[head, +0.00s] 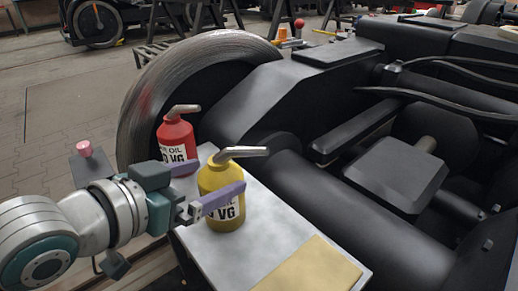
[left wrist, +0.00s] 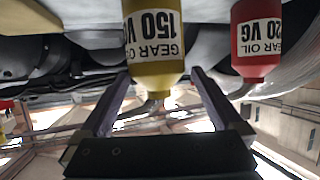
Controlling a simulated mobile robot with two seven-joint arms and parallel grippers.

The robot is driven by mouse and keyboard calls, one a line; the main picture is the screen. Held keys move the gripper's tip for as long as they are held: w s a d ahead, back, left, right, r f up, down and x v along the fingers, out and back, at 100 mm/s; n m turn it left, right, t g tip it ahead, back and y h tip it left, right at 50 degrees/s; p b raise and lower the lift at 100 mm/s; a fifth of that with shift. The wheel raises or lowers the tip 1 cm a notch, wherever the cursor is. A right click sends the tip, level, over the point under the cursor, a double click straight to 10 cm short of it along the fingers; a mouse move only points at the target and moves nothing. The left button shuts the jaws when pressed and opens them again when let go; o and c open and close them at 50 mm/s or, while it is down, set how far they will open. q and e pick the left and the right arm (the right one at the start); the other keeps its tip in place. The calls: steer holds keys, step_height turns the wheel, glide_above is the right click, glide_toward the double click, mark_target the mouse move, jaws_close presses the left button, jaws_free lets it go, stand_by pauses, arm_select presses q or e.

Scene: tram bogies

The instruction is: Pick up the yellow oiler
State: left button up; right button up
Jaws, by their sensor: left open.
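The yellow oiler (head: 224,180) stands upright on a light grey tabletop, its bent grey spout pointing right. It has a white gear oil label. My left gripper (head: 221,176) is open at the oiler, one purple finger in front of its body and the other on its far left side. In the left wrist view the oiler (left wrist: 154,50) appears upside down, between and beyond the two open fingers (left wrist: 160,72), with gaps on both sides. I cannot tell how deep it sits between them. My right gripper is not in view.
A red oiler (head: 176,136) stands close behind and left of the yellow one, near the far finger; it also shows in the left wrist view (left wrist: 256,40). A tan sheet (head: 310,268) lies on the tabletop's near part. A large wheel (head: 150,95) and dark bogie frame (head: 290,95) border the table.

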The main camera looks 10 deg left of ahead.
mark_target(232, 171)
arm_select(q)
steer(key=b+x, duration=0.2)
steer(key=x, duration=0.1)
steer(key=b+x, duration=0.2)
steer(key=shift+d+f, duration=0.25)
steer(key=shift+f, duration=0.1)
steer(key=shift+w+d, duration=0.1)
steer(key=shift+w, duration=0.2)
steer(key=shift+r, duration=0.15)
steer(key=shift+c, duration=0.2)
steer(key=c, duration=1.5)
jaws_close()
